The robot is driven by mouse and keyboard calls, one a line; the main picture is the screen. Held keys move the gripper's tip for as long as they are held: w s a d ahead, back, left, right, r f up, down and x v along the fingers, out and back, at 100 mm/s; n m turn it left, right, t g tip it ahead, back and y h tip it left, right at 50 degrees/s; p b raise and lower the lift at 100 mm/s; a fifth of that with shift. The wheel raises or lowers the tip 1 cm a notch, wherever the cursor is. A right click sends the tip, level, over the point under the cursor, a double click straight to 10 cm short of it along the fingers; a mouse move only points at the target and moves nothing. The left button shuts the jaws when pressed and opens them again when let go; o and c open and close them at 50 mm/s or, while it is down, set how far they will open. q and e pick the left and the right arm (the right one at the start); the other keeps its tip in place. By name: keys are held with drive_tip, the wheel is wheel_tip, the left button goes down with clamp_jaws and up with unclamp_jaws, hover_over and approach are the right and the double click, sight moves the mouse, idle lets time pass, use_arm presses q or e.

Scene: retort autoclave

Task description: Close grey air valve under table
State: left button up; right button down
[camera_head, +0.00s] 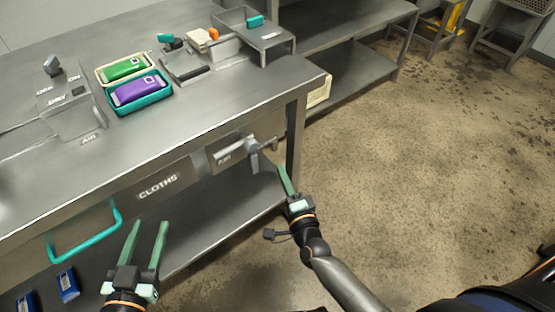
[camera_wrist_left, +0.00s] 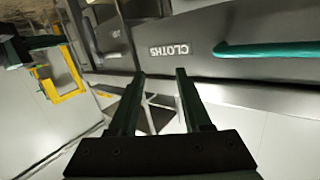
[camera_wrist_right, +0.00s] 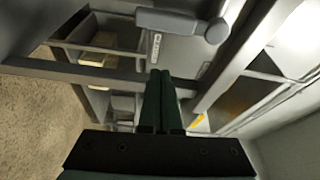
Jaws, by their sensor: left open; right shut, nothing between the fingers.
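The grey valve (camera_head: 252,153) sits under the table's front edge, beside a small labelled plate (camera_head: 226,154) whose text is too small to read surely. Its grey lever and round hub (camera_wrist_right: 216,32) show close up in the right wrist view, with the lever running across the picture. My right gripper (camera_head: 282,172) is shut and empty, to the right of and slightly below the valve, apparently apart from it. Its shut fingers also show in the right wrist view (camera_wrist_right: 160,76). My left gripper (camera_head: 147,226) is open and empty, below the CLOTHS drawer; its spread fingers show in the left wrist view (camera_wrist_left: 161,78).
The steel table (camera_head: 235,95) carries a switch box (camera_head: 72,108) and trays with green (camera_head: 125,68) and purple (camera_head: 138,91) packs. A table leg (camera_head: 296,140) stands near my right gripper. Floor is free at right.

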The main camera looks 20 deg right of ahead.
use_arm(q)
drive_tip(key=shift+s+f+n+g+y, duration=0.1)
drive_tip(key=shift+s+f+g, duration=0.2)
drive_tip(key=shift+f, duration=0.4)
drive_tip(key=shift+s+f+n+g+y, duration=0.1)
drive_tip(key=shift+f+g, duration=0.25)
drive_tip(key=shift+f, duration=0.35)
drive_tip(key=shift+s+f+n+g+y, duration=0.1)
drive_tip(key=shift+s+f+g, duration=0.2)
drive_tip(key=shift+f, duration=0.4)
use_arm(e)
drive_tip(key=shift+s, duration=2.3)
use_arm(q)
drive_tip(key=shift+w, duration=0.1)
